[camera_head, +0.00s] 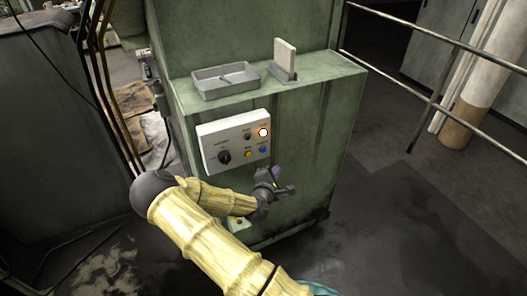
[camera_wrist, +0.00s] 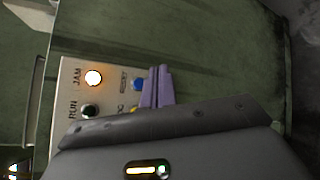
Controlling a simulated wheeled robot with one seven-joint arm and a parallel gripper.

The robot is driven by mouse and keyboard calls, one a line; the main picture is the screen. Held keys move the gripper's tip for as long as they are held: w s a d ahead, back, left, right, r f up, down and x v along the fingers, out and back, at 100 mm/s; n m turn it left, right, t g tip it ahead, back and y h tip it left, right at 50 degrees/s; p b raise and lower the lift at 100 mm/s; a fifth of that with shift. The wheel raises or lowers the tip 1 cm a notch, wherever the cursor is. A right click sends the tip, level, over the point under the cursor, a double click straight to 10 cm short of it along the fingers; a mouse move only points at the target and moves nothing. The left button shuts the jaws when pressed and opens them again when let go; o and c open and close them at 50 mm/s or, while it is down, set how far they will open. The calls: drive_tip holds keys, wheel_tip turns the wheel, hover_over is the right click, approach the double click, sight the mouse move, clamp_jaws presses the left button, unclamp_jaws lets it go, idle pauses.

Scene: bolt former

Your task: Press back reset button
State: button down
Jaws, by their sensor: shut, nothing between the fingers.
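A white control panel (camera_head: 233,140) is on the front of the green machine. It has a blue button (camera_head: 263,150), a yellow button (camera_head: 248,154), a lit lamp (camera_head: 263,132), a dark green lamp (camera_head: 247,135) and a black knob (camera_head: 224,157). In the wrist view the lit lamp (camera_wrist: 93,78) is labelled JAM and the dark one (camera_wrist: 88,110) RUN. The blue button (camera_wrist: 136,85) shows just left of my gripper's purple fingers (camera_wrist: 157,87); its label is too small to read. My gripper (camera_head: 277,173) is shut and empty, below and right of the panel.
A grey tray (camera_head: 225,91) and an upright pale plate on a grey stand (camera_head: 285,60) are on the machine's ledge. A metal railing (camera_head: 432,100) runs along the right. Cables hang at the left. Floor right of the machine is open.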

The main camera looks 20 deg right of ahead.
sight(263, 150)
drive_tip(key=w+b, duration=0.1)
drive_tip(key=w, duration=0.7)
drive_tip(key=shift+a+b, duration=0.15)
drive_tip(key=shift+b, duration=0.25)
drive_tip(key=shift+f, duration=0.1)
idle(1.5)
drive_tip(key=shift+w, duration=0.35)
drive_tip(key=shift+w+b, duration=0.4)
drive_tip(key=shift+b, duration=0.1)
idle(0.6)
idle(0.3)
drive_tip(key=shift+s, duration=0.85)
drive_tip(key=shift+s, duration=0.1)
